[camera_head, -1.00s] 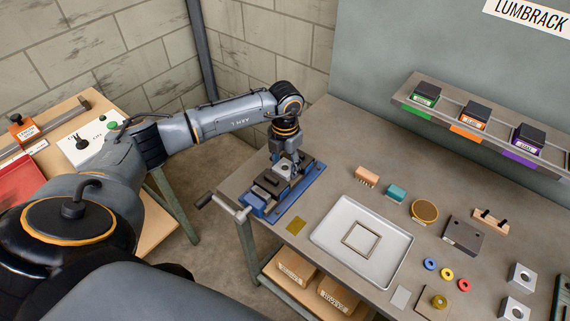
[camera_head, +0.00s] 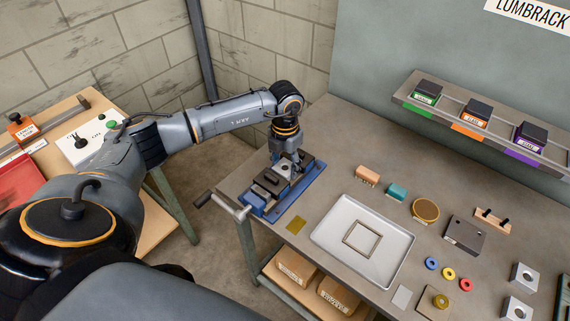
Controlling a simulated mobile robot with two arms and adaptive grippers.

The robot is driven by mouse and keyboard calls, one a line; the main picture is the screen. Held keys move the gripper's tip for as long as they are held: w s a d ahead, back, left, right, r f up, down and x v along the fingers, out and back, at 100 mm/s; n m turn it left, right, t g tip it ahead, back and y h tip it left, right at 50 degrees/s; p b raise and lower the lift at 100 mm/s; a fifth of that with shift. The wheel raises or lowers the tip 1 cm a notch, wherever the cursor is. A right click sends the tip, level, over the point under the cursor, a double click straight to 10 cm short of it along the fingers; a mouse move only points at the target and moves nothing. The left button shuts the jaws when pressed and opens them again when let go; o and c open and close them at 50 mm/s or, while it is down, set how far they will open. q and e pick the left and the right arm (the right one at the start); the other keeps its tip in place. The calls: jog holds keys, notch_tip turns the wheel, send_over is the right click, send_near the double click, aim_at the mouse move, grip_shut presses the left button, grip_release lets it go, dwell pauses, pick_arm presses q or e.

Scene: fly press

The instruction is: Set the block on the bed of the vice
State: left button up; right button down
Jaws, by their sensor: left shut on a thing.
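The blue vice (camera_head: 262,205) stands at the left end of the grey workbench, its crank handle (camera_head: 222,204) pointing left. Its dark jaws (camera_head: 268,184) show on top. My left gripper (camera_head: 287,160) points down over the far part of the vice. It is shut on a light grey block (camera_head: 283,168), which sits low at the vice, between the jaws as seen from here. The gripper hides part of the block, and I cannot tell whether the block touches the bed. My right gripper is not in view.
A white tray (camera_head: 325,240) with a square frame lies right of the vice. Several blocks with a hole lie at the right. A shelf (camera_head: 500,138) holds dark boxes.

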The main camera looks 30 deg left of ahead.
aim_at(285, 167)
pick_arm(q)
jog(key=shift+f+b, duration=0.25)
jog(key=shift+b, duration=0.2)
dwell(1.1)
dwell(0.3)
jog(key=o, duration=1.4)
notch_tip(285, 167, up, 12)
